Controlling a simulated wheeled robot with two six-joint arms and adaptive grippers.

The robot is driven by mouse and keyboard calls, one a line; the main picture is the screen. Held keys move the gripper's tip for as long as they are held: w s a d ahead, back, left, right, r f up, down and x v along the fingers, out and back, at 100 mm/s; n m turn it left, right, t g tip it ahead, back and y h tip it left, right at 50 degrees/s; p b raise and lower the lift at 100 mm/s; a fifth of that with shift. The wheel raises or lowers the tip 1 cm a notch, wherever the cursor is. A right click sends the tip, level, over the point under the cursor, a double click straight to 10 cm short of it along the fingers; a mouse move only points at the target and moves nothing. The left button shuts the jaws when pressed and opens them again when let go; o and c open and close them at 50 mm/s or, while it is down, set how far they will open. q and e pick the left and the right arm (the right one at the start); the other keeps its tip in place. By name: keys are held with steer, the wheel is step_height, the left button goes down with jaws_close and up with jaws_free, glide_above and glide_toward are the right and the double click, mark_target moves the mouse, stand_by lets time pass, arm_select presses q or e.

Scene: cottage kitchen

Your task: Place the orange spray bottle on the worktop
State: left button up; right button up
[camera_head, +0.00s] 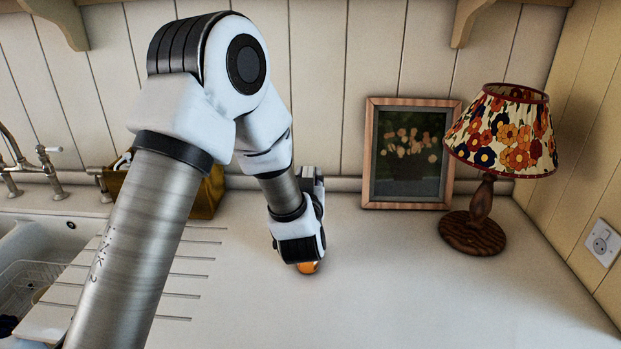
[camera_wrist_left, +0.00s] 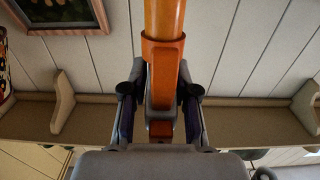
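The orange spray bottle (camera_head: 308,267) shows in the head view only as a small orange patch below my left gripper (camera_head: 301,245). The gripper and wrist hide the rest of it. In the left wrist view the bottle (camera_wrist_left: 164,22) runs down from the top edge between the two fingers of my left gripper (camera_wrist_left: 162,75), which press close on both its sides. The bottle is over the white worktop (camera_head: 380,290); I cannot tell whether it touches it. My right gripper is in neither view.
A framed picture (camera_head: 410,155) leans on the back wall, with a flowered lamp (camera_head: 500,135) to its right. A wooden box (camera_head: 208,192) stands behind my left arm. The sink (camera_head: 25,245) is at the left. The worktop's front middle and right are clear.

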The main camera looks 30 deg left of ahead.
arm_select(q)
steer(key=shift+o, duration=0.8)
steer(key=shift+s+r, duration=0.25)
steer(key=shift+s, duration=0.1)
steer(key=shift+d+f, duration=0.15)
steer(key=shift+f, duration=0.05)
steer(key=b+v, duration=1.1)
steer(key=b, duration=0.1)
steer(key=shift+s, duration=0.35)
steer(key=shift+r, duration=0.1)
